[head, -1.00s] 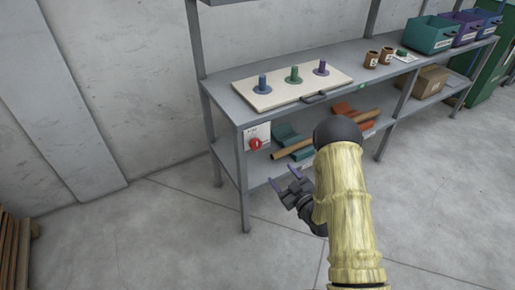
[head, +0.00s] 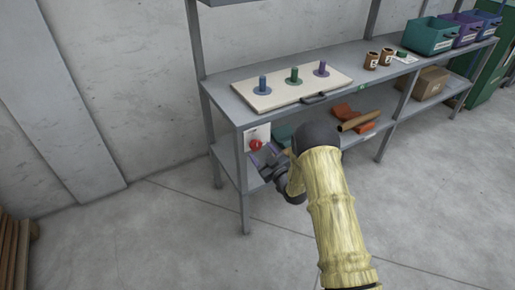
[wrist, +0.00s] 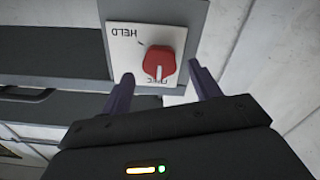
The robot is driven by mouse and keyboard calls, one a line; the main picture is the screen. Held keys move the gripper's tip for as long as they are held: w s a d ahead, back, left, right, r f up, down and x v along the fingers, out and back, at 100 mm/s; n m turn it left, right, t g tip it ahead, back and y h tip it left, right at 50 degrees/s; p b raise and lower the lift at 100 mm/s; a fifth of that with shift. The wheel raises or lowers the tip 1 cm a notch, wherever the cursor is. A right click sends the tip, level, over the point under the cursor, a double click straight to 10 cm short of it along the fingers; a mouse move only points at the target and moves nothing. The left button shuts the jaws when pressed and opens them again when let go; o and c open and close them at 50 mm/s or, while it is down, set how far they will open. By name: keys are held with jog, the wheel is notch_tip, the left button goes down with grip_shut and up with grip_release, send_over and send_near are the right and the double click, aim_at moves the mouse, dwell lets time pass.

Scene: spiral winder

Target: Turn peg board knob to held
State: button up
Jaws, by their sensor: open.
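The red knob (wrist: 160,61) sits on a white plate (wrist: 124,38) fixed to the grey shelf frame below the peg board. In the wrist view the word HELD shows upside down at the plate's upper left. The knob's white pointer line points down in that view, toward a second label that is partly covered. My gripper (wrist: 160,82) is open. Its two purple fingers stand on either side of the knob in the picture, and I see no contact. In the head view the knob (head: 256,145) shows just beyond my gripper (head: 263,156).
The peg board (head: 290,88) with three coloured pegs lies on the shelf top above. Brown jars (head: 371,60) and bins (head: 430,36) stand further right. A tube (head: 360,121) and folded pieces lie on the lower shelf behind my arm. The floor in front is clear.

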aim_at(257, 147)
jog(key=x, duration=0.4)
jog(key=c, duration=1)
jog(key=shift+o, duration=0.2)
